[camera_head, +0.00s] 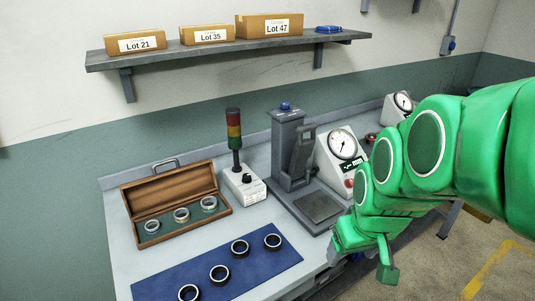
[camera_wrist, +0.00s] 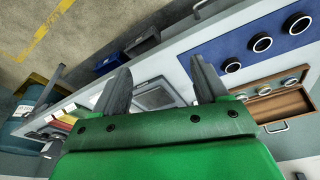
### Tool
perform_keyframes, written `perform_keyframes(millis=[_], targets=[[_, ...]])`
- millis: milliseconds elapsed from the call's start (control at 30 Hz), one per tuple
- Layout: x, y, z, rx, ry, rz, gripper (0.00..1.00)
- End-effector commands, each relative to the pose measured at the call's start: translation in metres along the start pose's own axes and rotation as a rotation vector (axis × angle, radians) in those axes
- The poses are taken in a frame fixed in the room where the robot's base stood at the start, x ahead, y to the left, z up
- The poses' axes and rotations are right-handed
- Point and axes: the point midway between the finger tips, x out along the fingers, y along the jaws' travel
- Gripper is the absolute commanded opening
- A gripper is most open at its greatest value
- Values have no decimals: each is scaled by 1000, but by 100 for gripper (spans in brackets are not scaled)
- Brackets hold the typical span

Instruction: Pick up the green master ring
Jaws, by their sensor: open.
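An open wooden case (camera_head: 222,212) with a green lining stands on the bench in the head view. It holds three small rings: a pale one at left (camera_head: 152,227), a yellowish one in the middle (camera_head: 181,215) and a pale one at right (camera_head: 208,203). I cannot tell from their colours which is the green master ring. The case also shows at the right of the wrist view (camera_wrist: 284,106). My gripper (camera_head: 362,262) is open and empty, in front of the bench's right part, well apart from the case. Its two fingers show in the wrist view (camera_wrist: 158,78).
A blue mat (camera_head: 255,258) with several black rings lies at the bench's front. A signal-light box (camera_head: 244,187), a grey press-like stand (camera_head: 288,150) and a dial gauge (camera_head: 342,150) stand behind. A shelf (camera_head: 220,50) with cardboard boxes hangs above.

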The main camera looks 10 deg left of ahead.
Motion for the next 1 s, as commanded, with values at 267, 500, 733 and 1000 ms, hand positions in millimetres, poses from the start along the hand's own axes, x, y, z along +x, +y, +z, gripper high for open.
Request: perform_keyframes(millis=[267,500,733,1000], targets=[[2,-25,-77,-173,162,8,73],[15,2,-121,-355,236,157,73],[28,34,-174,-633,293,369,73],[45,47,-261,-1175,332,712,73]])
